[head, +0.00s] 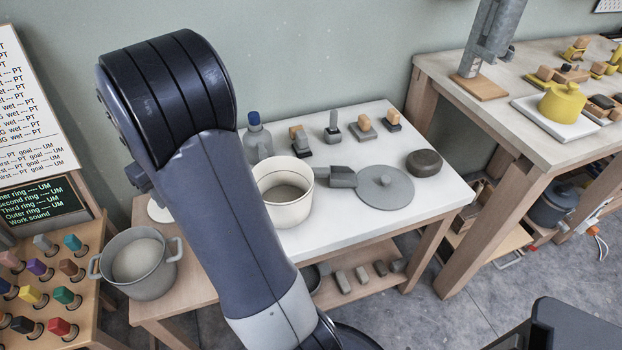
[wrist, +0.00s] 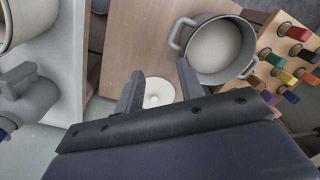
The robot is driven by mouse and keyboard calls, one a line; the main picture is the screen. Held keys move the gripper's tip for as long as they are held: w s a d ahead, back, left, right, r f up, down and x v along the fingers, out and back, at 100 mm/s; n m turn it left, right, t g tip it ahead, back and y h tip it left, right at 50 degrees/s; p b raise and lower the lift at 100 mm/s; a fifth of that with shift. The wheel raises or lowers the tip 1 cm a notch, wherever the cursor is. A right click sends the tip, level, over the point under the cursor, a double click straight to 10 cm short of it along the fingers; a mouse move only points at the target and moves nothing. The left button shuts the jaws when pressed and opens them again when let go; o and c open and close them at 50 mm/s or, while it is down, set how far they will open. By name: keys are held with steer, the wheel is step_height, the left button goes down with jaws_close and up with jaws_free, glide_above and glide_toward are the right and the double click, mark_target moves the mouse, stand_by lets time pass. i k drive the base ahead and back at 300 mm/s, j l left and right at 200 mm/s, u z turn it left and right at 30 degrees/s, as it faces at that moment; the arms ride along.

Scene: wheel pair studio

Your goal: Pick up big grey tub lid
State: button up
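A flat round grey lid (head: 386,188) with a small knob lies on the white tabletop in the head view, right of the cream tub (head: 284,196). A grey blocky piece (head: 342,177) touches or overlaps its left edge. I cannot make out this lid in the wrist view. My gripper (wrist: 158,88) is open and empty in the wrist view, its two fingers apart. A small white disc (wrist: 157,93) with a central knob shows between and beyond the fingers. In the head view my arm hides the gripper, and the white disc (head: 157,211) shows only partly.
A two-handled grey pot (head: 140,265) stands left of my arm, near a rack of coloured pegs (head: 62,295). A blue-capped bottle (head: 257,143), several small blocks and a dark round stone (head: 424,163) stand around the tabletop. Its front right part is clear.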

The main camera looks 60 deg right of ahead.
mark_target(382, 188)
steer(key=k+l, duration=0.45)
steer(key=l, duration=0.25)
steer(key=k+l+z, duration=0.1)
steer(key=k+l, duration=0.15)
steer(key=l, duration=0.15)
steer(key=k+l, duration=0.2)
steer(key=l, duration=0.15)
steer(key=k+l, duration=0.25)
steer(key=l, duration=0.15)
steer(key=z, duration=0.05)
